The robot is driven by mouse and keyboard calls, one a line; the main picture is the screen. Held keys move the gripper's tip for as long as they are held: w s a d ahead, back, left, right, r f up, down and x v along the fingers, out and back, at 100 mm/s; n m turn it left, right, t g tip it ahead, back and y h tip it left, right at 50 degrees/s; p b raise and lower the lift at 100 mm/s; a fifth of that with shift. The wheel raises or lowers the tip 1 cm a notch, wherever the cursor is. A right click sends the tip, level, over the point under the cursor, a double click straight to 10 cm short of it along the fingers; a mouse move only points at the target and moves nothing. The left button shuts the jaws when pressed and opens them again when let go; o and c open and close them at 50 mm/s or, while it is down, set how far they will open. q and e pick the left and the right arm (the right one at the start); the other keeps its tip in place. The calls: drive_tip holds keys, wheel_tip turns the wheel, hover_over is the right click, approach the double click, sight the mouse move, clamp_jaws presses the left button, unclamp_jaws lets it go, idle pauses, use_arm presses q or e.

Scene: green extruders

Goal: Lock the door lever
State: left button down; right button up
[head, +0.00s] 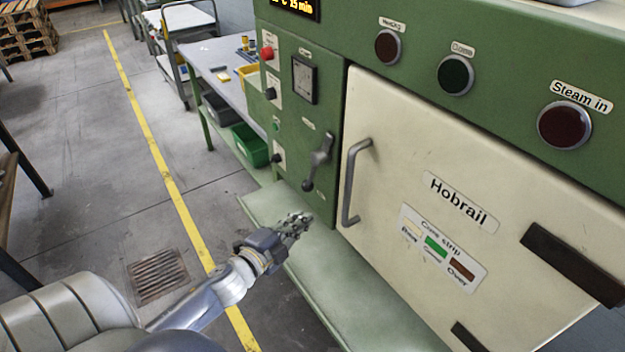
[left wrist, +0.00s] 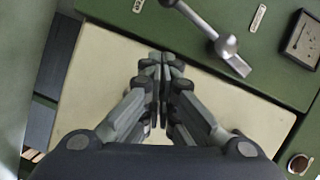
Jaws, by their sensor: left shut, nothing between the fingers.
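The door lever (head: 319,160) is a grey metal handle on the green front panel, left of the cream door (head: 420,215). It hangs slanted, with its round knob at the lower end. My left gripper (head: 298,223) is below the lever and apart from it, above the pale green ledge. Its fingers are shut together and empty. In the left wrist view the fingers (left wrist: 161,65) meet in the middle, and the lever (left wrist: 205,27) shows beyond them at the top right, not touched. My right gripper is out of view.
A bar handle (head: 351,180) stands out from the door just right of the lever. The pale ledge (head: 345,285) runs below the panel. A workbench (head: 212,62) with bins beneath stands behind on the left. The floor by the yellow line (head: 165,180) is clear.

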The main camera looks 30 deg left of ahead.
use_arm(q)
drive_tip(key=w, duration=0.3)
drive_tip(key=w+p, duration=0.1)
drive_tip(key=w, duration=0.2)
drive_tip(key=w+p, duration=0.1)
drive_tip(key=w, duration=0.2)
drive_tip(key=shift+w+d+f, duration=0.1)
drive_tip(key=shift+w+d, duration=0.25)
drive_tip(key=shift+w, duration=0.05)
drive_tip(key=a, duration=0.1)
drive_tip(key=w+a+f, duration=0.1)
drive_tip(key=shift+a+f, duration=0.1)
drive_tip(key=shift+a, duration=0.25)
drive_tip(key=shift+a+f+p, duration=0.15)
drive_tip(key=shift+a+p, duration=0.15)
drive_tip(key=shift+a, duration=0.15)
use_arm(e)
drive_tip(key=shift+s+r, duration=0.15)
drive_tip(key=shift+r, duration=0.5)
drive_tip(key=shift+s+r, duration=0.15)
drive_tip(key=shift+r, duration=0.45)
